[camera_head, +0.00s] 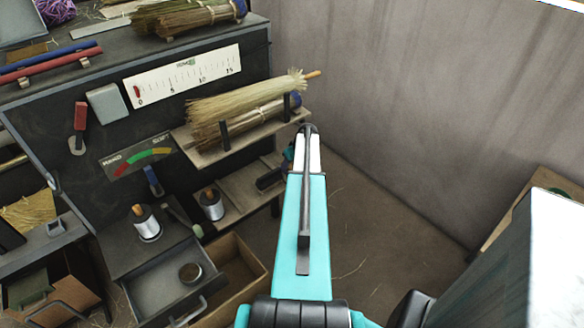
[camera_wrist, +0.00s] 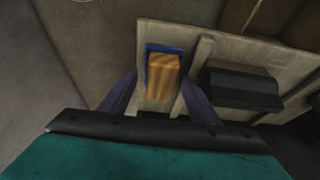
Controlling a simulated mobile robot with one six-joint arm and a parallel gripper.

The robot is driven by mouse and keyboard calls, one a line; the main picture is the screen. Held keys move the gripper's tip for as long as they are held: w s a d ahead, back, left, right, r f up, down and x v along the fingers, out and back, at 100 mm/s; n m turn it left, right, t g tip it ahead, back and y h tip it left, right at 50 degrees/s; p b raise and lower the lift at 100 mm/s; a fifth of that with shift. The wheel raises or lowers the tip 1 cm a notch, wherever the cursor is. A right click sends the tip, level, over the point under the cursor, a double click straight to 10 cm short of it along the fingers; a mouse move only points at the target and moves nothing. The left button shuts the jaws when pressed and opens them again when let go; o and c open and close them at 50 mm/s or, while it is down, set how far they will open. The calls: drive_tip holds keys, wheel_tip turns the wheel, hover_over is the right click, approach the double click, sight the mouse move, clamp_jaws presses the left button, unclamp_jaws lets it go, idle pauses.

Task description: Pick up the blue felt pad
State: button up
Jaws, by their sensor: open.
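In the wrist view a blue pad (camera_wrist: 166,47) lies on a pale shelf board (camera_wrist: 205,45). I cannot tell whether the two are joined. My gripper (camera_wrist: 159,78) is open, with one finger to the left of the block and one to the right. Neither finger is clearly touching it. In the head view the pad does not show, and my teal arm hides part of that area.
A black block (camera_wrist: 242,88) stands on the same board, right of a low divider strip. In the head view, broom bundles (camera_head: 240,112) rest on a shelf above. Spools (camera_head: 146,222) and an open drawer (camera_head: 172,280) are at lower left. A bare wall stands at right.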

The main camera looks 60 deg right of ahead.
drive_tip(key=c, duration=1.2)
drive_tip(key=shift+o, duration=0.2)
drive_tip(key=shift+r+b, duration=0.2)
drive_tip(key=shift+b, duration=0.15)
drive_tip(key=s+a+b, duration=0.1)
drive_tip(key=s+a, duration=0.1)
drive_tip(key=s, duration=0.6)
drive_tip(key=s+a+b, duration=0.2)
drive_tip(key=s+a, duration=0.1)
drive_tip(key=s, duration=0.6)
drive_tip(key=shift+a, duration=0.3)
drive_tip(key=shift+r, duration=0.1)
drive_tip(key=o, duration=0.3)
drive_tip(key=shift+c, duration=0.9)
